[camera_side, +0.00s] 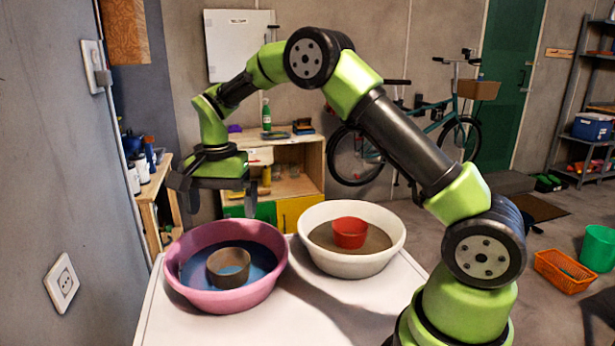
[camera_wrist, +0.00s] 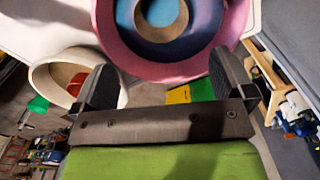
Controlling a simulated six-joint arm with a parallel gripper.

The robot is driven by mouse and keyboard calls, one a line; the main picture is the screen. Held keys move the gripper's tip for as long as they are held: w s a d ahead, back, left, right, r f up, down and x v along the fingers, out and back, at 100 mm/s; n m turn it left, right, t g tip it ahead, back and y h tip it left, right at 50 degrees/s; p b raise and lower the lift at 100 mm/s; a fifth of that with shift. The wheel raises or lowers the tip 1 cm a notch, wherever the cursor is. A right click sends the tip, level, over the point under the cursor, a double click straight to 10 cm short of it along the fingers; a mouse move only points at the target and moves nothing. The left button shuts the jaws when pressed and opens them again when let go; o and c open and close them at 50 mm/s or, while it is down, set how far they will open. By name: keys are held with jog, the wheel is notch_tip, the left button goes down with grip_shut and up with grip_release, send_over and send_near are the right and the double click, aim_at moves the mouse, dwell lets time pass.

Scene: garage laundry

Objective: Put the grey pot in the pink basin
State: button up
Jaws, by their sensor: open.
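The pink basin (camera_side: 183,290) stands on the left of the white table, with a blue inside. The grey pot (camera_side: 229,268), brownish-grey in this light, sits inside the basin near its middle. In the wrist view the basin (camera_wrist: 190,72) fills the top, and the pot (camera_wrist: 160,20) shows inside it, cut off by the frame edge. My gripper (camera_side: 222,196) is open and empty, above the basin and apart from it and the pot. Its two fingers (camera_wrist: 160,85) stand wide apart in the wrist view.
A white basin (camera_side: 325,266) with a red pot (camera_side: 350,232) in it stands right of the pink basin, very close to it. The white table (camera_side: 310,315) is bare at the front. A wall is close on the left; a low cabinet (camera_side: 285,184) stands behind.

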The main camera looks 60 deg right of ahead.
jog(key=s+a+r+n+t, duration=0.25)
jog(key=s+r, duration=0.35)
jog(key=r, duration=0.3)
jog(key=s+a+r+n+t+y, duration=0.1)
jog(key=s+r+n+t, duration=0.1)
jog(key=s, duration=0.7)
jog(key=s+a+r+n+t+y, duration=0.1)
jog(key=s+n, duration=0.3)
jog(key=s, duration=0.5)
jog(key=shift+s+a+r+n+t, duration=0.4)
jog(key=shift+r+t, duration=0.1)
jog(key=shift+t, duration=0.25)
